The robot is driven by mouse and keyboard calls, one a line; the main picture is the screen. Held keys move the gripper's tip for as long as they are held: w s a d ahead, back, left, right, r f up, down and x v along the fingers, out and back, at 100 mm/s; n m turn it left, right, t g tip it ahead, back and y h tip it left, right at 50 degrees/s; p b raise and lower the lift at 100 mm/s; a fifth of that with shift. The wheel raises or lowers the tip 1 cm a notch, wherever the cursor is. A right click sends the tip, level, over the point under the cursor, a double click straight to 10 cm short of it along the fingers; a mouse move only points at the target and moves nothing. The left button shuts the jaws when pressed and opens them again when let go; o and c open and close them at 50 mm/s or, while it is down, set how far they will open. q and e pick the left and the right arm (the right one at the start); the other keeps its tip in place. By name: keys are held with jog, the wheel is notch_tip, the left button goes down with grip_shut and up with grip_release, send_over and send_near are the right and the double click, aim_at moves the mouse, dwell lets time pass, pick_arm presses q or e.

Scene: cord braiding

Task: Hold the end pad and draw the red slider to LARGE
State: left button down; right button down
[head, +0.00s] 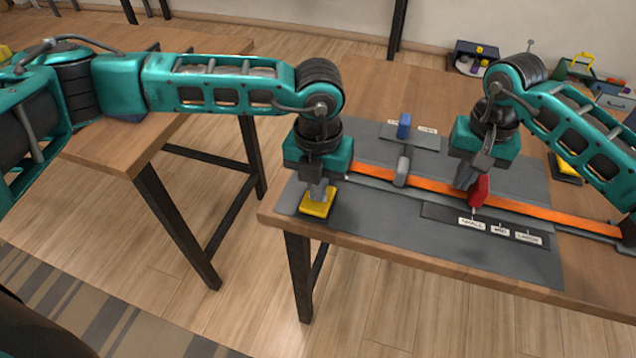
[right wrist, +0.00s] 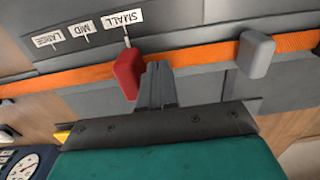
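The yellow end pad (head: 317,207) sits at the left end of the orange strap (head: 433,186). My left gripper (head: 319,191) points down onto it, its tips at the pad's top; whether its fingers are apart is too small to tell. The red slider (head: 480,191) stands on the strap by the SMALL label (head: 472,224); it also shows in the right wrist view (right wrist: 128,73). My right gripper (head: 466,179) has its fingers together right beside the slider, on the side away from MID and LARGE (head: 528,238). The slider is not between the fingers; contact is unclear.
A grey post (head: 402,171) stands on the strap left of the slider. Behind it is a blue block (head: 404,126) on a grey plate. The strap beyond the slider toward LARGE looks clear.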

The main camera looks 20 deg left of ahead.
jog(key=shift+f, duration=0.2)
jog(key=shift+d, duration=0.1)
pick_arm(q)
jog(key=shift+f, duration=0.1)
pick_arm(e)
jog(key=shift+d, duration=5.45)
jog(key=shift+a, duration=0.1)
jog(key=shift+a, duration=0.6)
jog(key=shift+r, duration=0.2)
notch_tip(320, 180, up, 7)
jog(key=shift+f, duration=0.15)
